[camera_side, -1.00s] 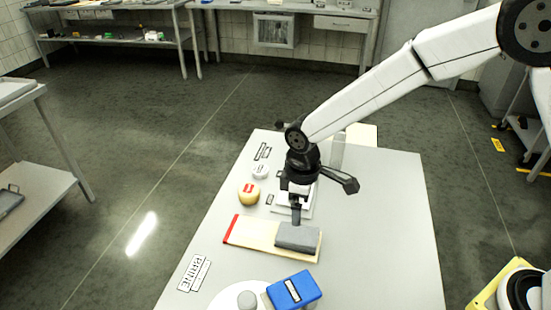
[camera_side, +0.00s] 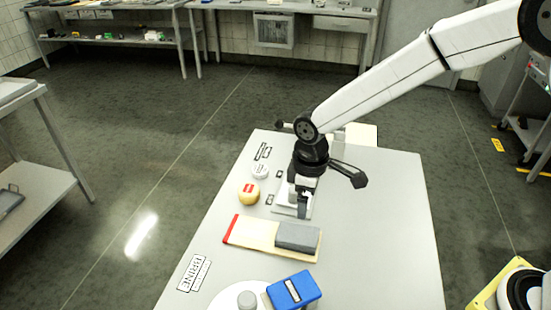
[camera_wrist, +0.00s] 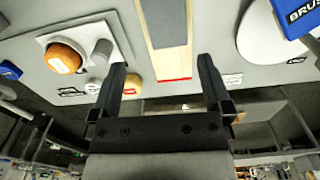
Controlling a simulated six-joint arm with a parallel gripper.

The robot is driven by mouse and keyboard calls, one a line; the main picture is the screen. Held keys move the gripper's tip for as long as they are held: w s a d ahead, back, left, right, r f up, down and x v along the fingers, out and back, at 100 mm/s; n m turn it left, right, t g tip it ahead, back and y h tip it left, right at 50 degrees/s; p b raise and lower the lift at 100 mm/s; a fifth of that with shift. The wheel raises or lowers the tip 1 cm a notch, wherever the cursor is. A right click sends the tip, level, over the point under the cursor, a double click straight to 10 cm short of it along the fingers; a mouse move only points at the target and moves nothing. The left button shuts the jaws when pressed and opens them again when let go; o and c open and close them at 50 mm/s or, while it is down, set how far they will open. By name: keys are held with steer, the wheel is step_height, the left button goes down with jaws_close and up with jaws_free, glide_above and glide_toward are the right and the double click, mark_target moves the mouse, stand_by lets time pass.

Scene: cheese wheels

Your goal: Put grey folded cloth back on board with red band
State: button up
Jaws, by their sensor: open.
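The grey folded cloth (camera_side: 297,236) lies flat on the right part of the wooden board with a red band (camera_side: 258,233). The red band is at the board's left end. In the wrist view the cloth (camera_wrist: 165,22) lies on the board (camera_wrist: 172,62), with the red band at its near end. My gripper (camera_side: 297,208) is behind the cloth in the side view, apart from it. In the wrist view its two fingers (camera_wrist: 161,85) are spread wide with nothing between them.
A blue brush box (camera_side: 294,290) and a white round plate (camera_side: 226,298) are at the front. The right side of the table (camera_side: 390,230) is clear.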

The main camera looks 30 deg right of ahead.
steer(key=s+d+r+m+t, duration=0.1)
steer(key=s+d+m, duration=0.3)
steer(key=s+d, duration=0.2)
steer(key=s+d+m+t, duration=0.1)
steer(key=s+d+m, duration=0.3)
steer(key=d, duration=0.6)
steer(key=s, duration=0.2)
steer(key=shift+s+d+r+m, duration=0.3)
steer(key=shift+d+r, duration=0.1)
